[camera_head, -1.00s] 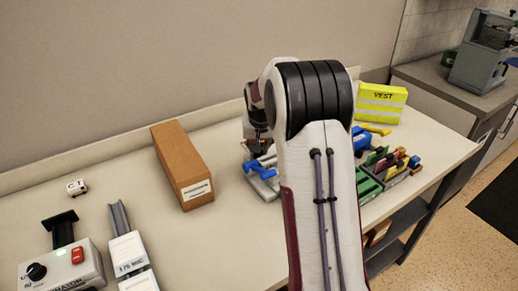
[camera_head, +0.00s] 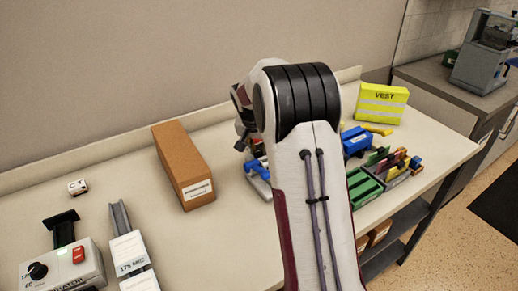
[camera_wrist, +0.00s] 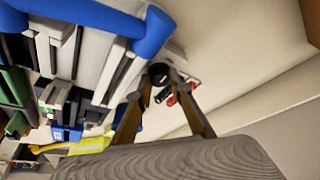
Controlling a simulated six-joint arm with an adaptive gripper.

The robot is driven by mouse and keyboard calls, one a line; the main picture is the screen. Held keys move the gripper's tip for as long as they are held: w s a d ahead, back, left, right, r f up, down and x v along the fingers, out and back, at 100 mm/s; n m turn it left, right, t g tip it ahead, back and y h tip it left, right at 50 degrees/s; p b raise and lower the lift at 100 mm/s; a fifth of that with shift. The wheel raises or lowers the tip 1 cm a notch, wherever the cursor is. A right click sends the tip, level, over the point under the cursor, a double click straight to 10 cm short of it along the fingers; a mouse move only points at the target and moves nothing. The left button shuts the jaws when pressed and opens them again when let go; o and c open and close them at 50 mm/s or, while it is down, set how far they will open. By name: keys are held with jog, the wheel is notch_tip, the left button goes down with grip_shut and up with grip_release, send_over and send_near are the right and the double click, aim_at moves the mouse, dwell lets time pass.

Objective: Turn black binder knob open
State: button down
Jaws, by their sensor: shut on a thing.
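A grey device with a blue handle, which looks like the binder (camera_head: 258,169), stands mid-table and is partly behind my arm. In the wrist view its blue bar (camera_wrist: 100,17) and grey body fill the upper left. My gripper (camera_wrist: 160,78) has its two fingers converging on a small dark round part, which looks like the black knob (camera_wrist: 158,71). The fingers are shut on it beside the device. How far the knob is turned cannot be told. In the head view the fingertips are hidden.
A brown box (camera_head: 184,166) stands left of the binder. A laminator (camera_head: 62,265) with another black knob sits at the front left. A green organizer (camera_head: 365,187) and yellow vest pack (camera_head: 381,103) are right of my arm.

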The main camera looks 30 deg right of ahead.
dwell(0.3)
jog(key=c, duration=1.8)
grip_release()
jog(key=shift+s+d+n+t+y, duration=0.1)
jog(key=shift+n+t+y, duration=0.3)
jog(key=shift+n, duration=1.05)
jog(key=shift+d+n+t+y, duration=0.1)
jog(key=shift+n+y, duration=0.5)
jog(key=shift+n, duration=0.85)
jog(key=shift+d+n+y, duration=0.1)
jog(key=shift+n+y, duration=0.35)
jog(key=shift+n, duration=0.75)
jog(key=shift+d+n+y, duration=0.1)
jog(key=shift+n+y, duration=0.35)
jog(key=shift+n, duration=0.75)
jog(key=shift+n, duration=0.6)
